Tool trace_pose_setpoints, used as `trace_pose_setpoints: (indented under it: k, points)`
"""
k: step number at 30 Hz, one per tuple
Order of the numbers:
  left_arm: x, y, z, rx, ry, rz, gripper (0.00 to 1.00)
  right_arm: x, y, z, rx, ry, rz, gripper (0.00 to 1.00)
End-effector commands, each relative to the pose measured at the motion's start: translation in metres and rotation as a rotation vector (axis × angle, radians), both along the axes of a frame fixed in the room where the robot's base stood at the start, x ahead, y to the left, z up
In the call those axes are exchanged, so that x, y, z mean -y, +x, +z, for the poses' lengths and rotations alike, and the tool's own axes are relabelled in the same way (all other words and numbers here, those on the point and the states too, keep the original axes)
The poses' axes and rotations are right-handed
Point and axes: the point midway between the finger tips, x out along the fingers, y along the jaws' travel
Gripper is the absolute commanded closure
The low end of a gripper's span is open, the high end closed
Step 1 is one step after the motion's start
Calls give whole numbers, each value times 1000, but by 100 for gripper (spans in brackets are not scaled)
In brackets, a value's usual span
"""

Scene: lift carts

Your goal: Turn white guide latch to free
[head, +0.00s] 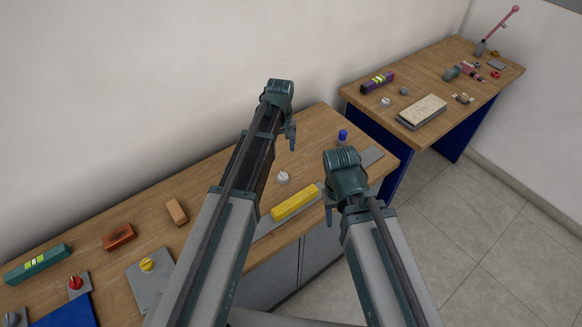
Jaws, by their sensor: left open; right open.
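A small white knob-like latch (283,178) stands on the near wooden bench, just behind a yellow block (295,203) on a grey metal strip (275,225). I cannot read which way the latch is turned. My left gripper (291,140) is open and hangs beyond the latch, apart from it. My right gripper (330,214) is open near the bench's front edge, right of the yellow block. Both grippers look empty, and their fingers show only small. A similar white knob (385,102) stands on the far bench.
A blue-topped knob (342,136) stands right of my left gripper. A yellow knob on a grey plate (143,285), a red knob (76,283), an orange-brown block (119,237) and a green level (38,263) lie left. The far bench (450,75) stands beyond a floor gap.

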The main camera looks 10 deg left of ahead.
Motion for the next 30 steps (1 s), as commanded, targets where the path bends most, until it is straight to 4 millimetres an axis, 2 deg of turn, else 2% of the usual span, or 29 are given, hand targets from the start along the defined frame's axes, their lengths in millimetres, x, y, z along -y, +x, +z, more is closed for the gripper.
trace_pose_setpoints:
  k: [8, 14, 20, 30]
  points:
    - [-3, 4, 0, 2, -2, 20, 24, 0, 0, 0, 0, 0, 0, 50]
    - [-3, 4, -9, 2, -2, 18, 24, 0, 0, -9, 0, 0, 0, 50]
    - [-3, 4, -29, 2, -2, 18, 24, 0, 0, -29, 0, 0, -1, 50]
    - [-3, 4, -77, 2, -2, 17, 24, 0, 0, -77, 0, 0, -2, 50]
